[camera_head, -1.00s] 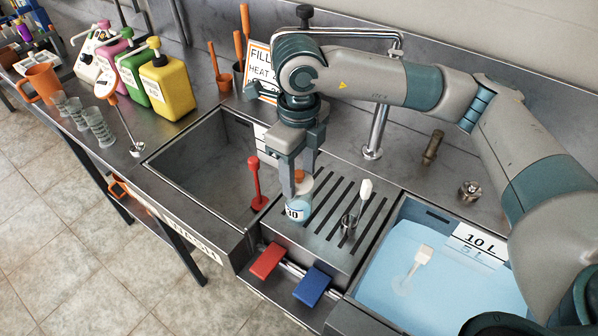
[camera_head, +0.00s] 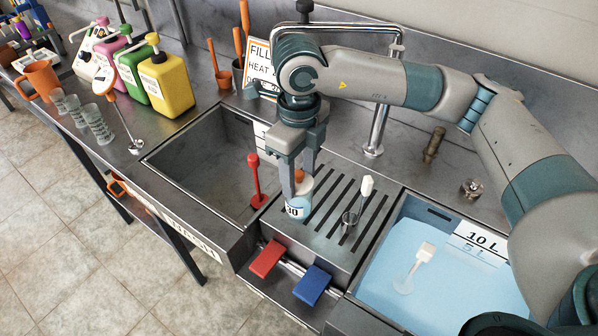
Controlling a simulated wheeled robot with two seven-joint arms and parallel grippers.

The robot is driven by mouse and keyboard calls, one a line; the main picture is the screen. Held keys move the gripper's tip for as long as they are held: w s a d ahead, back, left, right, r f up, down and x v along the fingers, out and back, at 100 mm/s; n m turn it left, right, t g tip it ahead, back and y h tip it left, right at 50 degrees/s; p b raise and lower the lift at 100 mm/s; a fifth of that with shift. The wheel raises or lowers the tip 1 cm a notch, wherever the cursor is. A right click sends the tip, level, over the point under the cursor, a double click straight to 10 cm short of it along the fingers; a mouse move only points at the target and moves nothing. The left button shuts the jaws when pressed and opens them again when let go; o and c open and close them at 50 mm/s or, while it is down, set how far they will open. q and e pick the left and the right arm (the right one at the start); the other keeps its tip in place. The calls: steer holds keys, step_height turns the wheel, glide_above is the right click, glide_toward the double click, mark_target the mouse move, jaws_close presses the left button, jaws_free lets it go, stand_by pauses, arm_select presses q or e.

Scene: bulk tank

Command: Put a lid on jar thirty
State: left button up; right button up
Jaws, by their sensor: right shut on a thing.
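Jar thirty (camera_head: 298,208), a small clear jar with a white label reading 30 and blue contents, stands on the slotted drainer between the two basins. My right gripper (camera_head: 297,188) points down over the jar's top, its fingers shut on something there. An orange piece (camera_head: 299,175) shows between the fingers at the jar's mouth, likely the lid or its knob. The fingers hide much of the jar's top, so I cannot tell whether the lid is seated. My left gripper is not in view.
A red-handled tool (camera_head: 255,180) stands left of the jar, and a white-handled one (camera_head: 366,187) right of it. The tap (camera_head: 378,120) rises behind. Red (camera_head: 266,259) and blue (camera_head: 312,285) pedals are in front. The right basin (camera_head: 440,265) holds blue liquid; the left (camera_head: 205,165) looks empty.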

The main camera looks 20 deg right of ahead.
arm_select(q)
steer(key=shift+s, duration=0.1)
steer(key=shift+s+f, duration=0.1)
arm_select(e)
steer(key=o, duration=1.1)
steer(key=shift+r, duration=0.1)
steer(key=shift+r, duration=0.6)
arm_select(q)
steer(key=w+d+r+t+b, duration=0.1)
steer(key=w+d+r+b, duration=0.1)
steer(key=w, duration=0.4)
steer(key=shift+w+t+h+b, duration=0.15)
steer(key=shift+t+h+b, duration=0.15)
steer(key=shift+b, duration=0.25)
arm_select(e)
step_height(320, 180, up, 16)
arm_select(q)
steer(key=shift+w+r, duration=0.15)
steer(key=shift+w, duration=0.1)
